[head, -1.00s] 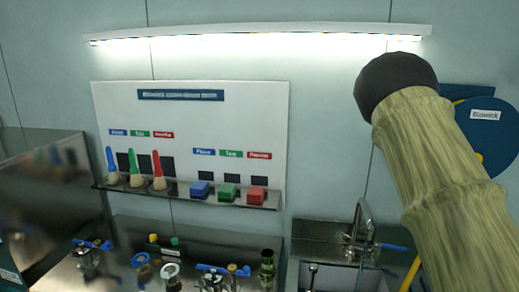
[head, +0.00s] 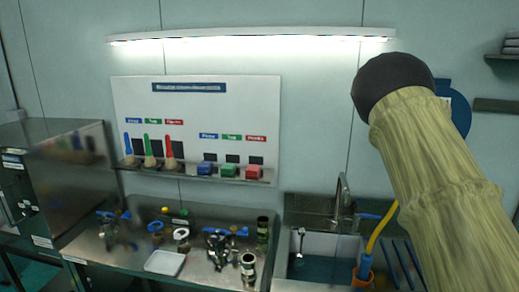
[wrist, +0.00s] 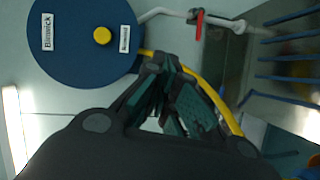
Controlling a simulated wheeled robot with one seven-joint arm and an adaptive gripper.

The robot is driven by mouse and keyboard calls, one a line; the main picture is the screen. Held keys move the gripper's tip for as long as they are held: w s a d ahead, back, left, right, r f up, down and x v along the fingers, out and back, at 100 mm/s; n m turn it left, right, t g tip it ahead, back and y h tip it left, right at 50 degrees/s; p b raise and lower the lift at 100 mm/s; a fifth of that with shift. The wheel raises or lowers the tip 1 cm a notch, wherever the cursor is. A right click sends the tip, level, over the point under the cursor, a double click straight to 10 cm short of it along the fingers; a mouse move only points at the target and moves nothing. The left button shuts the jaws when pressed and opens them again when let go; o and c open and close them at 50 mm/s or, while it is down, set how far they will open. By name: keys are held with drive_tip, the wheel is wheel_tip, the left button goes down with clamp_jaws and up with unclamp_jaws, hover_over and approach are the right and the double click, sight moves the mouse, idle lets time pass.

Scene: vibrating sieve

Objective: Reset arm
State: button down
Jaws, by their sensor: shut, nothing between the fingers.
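My gripper (wrist: 166,62) shows in the wrist view, its dark fingers drawn together at the tips with nothing between them. It points toward the wall near a blue disc (wrist: 85,50) with a yellow centre. A yellow hose (wrist: 218,105) runs behind the fingers. In the head view, a thick greenish arm link of mine with a dark rounded end rises at the right. The gripper itself does not show there.
A steel bench (head: 100,255) holds several fittings and a white tray (head: 164,263). A sink (head: 318,252) stands right of it. A white board (head: 196,102) with brushes and coloured blocks on its ledge hangs behind. A steel cabinet (head: 70,150) stands at left.

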drive_tip(key=s+a+f+m+g+y+b, duration=0.1)
drive_tip(key=s+a+f+b, duration=0.15)
drive_tip(key=f, duration=0.65)
drive_tip(key=s+a+f+m+g+y+b, duration=0.1)
drive_tip(key=s+a+f+b, duration=0.15)
drive_tip(key=f, duration=0.65)
drive_tip(key=s+a+f+g+y+b, duration=0.1)
drive_tip(key=s+a+f, duration=0.3)
drive_tip(key=f, duration=0.6)
drive_tip(key=s+a+f+m+g+y+b, duration=0.1)
drive_tip(key=s+a+f+b, duration=0.15)
drive_tip(key=s+f, duration=0.35)
drive_tip(key=s+a+f+m+g+y+b, duration=0.1)
drive_tip(key=s+a+f+b, duration=0.2)
drive_tip(key=f, duration=0.4)
drive_tip(key=s+a+f+m+g+b, duration=0.1)
drive_tip(key=s+a+f+g, duration=0.1)
drive_tip(key=s+a+f, duration=0.4)
drive_tip(key=s+a+f+m+g+y+b, duration=0.1)
drive_tip(key=s+a+f+g+b, duration=0.1)
drive_tip(key=s+a+f, duration=0.4)
drive_tip(key=s+a+f+m+g+y+b, duration=0.2)
drive_tip(key=s+a+f+b, duration=0.2)
drive_tip(key=s, duration=1)
drive_tip(key=s+a+f+m+g+y+b, duration=0.1)
drive_tip(key=s+a+f+g+y+b, duration=0.1)
drive_tip(key=s+a+f, duration=0.7)
drive_tip(key=shift+s+f+b, duration=0.4)
drive_tip(key=shift+f+b, duration=0.35)
drive_tip(key=shift+f, duration=0.15)
